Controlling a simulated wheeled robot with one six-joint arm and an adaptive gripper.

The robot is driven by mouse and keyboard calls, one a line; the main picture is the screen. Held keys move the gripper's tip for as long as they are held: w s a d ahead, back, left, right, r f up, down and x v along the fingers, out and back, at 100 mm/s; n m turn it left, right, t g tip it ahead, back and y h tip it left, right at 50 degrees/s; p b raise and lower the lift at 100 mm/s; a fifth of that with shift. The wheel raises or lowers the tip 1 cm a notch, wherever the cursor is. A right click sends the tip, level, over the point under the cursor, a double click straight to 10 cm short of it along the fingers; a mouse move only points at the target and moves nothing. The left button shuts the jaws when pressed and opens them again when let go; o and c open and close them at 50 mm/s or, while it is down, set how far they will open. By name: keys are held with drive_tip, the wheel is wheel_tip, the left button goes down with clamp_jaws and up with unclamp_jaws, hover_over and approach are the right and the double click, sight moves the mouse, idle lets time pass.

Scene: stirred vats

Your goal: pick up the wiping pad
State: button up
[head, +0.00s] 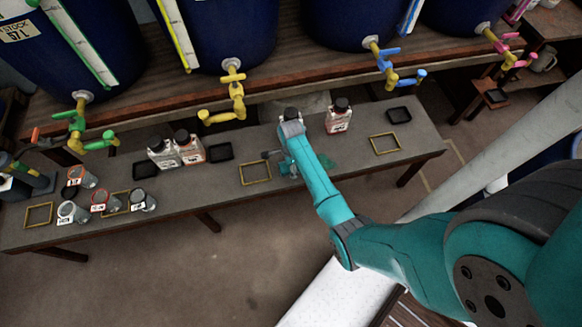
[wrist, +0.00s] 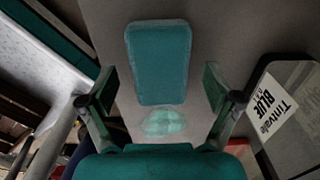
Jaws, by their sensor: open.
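The wiping pad (wrist: 160,60) is a teal rounded block lying flat on the grey bench top, in the upper middle of the wrist view. My gripper (wrist: 160,88) is open, with one finger on each side of the pad's near end and a gap on both sides. Nothing is held. A pale green patch (wrist: 165,122) shows on the surface just nearer than the pad. In the head view my arm reaches down to the bench and covers most of the spot, so the pad is hard to make out there.
A bottle labelled Tintvale BLUE (wrist: 285,105) stands close on the right in the wrist view. The bench (head: 225,200) also carries a red-labelled bottle (head: 338,118), a yellow frame (head: 255,173) and several cups at left. Vat taps (head: 236,90) overhang the back.

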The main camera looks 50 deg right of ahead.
drive_tip(key=c, duration=1)
drive_tip(key=shift+r, duration=0.1)
wheel_tip(320, 180, up, 10)
drive_tip(key=shift+f, duration=0.1)
